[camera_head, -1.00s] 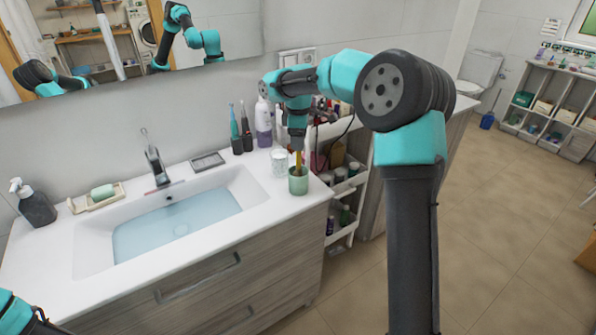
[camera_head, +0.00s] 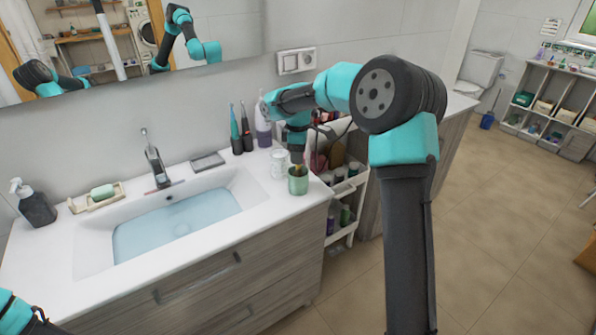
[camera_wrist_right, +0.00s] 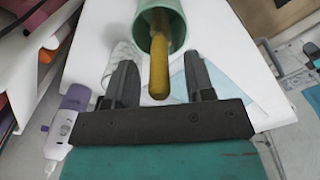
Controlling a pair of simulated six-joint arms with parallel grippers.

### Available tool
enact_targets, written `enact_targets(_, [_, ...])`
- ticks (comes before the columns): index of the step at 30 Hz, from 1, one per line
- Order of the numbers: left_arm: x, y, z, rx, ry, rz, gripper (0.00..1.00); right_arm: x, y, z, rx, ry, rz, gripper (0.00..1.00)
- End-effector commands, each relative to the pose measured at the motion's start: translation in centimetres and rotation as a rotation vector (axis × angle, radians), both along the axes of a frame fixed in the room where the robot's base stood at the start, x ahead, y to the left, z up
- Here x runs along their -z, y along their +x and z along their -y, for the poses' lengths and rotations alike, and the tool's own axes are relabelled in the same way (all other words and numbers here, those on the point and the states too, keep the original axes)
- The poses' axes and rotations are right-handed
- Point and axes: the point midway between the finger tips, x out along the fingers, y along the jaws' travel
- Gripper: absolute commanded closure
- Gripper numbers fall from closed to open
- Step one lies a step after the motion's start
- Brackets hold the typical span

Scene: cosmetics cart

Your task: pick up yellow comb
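The yellow comb (camera_wrist_right: 158,62) stands in a green cup (camera_head: 298,183) at the right front corner of the sink counter. In the right wrist view its handle sticks out of the cup (camera_wrist_right: 179,30) between the fingers of my right gripper (camera_wrist_right: 160,85). The fingers are apart, with a gap on both sides of the handle. In the head view my right gripper (camera_head: 297,158) is just above the cup and hides most of the comb. Of my left arm, only a part shows at the bottom left corner; the state of its gripper cannot be made out.
A clear glass (camera_head: 279,164) stands close to the cup. Behind are toothbrushes (camera_head: 240,128) and a white and purple bottle (camera_head: 263,125). A cart (camera_head: 346,185) with bottles stands right of the counter. The basin (camera_head: 170,222) is at left.

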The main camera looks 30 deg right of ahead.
Motion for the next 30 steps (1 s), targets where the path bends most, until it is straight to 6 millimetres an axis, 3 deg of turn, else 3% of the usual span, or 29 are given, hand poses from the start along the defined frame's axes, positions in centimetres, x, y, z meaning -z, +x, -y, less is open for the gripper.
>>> enact_targets(2, [0.0, 0.0, 0.0, 0.000, 0.000, 0.000, 0.57, 0.0, 0.0, 0.0, 0.000, 0.000, 0.000, 0.58])
enact_targets(15, [0.0, 0.0, 0.0, 0.000, 0.000, 0.000, 0.57, 0.0, 0.0, 0.0, 0.000, 0.000, 0.000, 1.00])
enact_targets(25, [0.0, 0.0, 0.0, 0.000, 0.000, 0.000, 0.57, -0.2, 0.0, 0.0, 0.000, 0.000, 0.000, 1.00])
enact_targets(30, [0.0, 0.0, 0.0, 0.000, 0.000, 0.000, 0.57, -1.5, 0.1, 0.0, 0.001, 0.000, 0.002, 1.00])
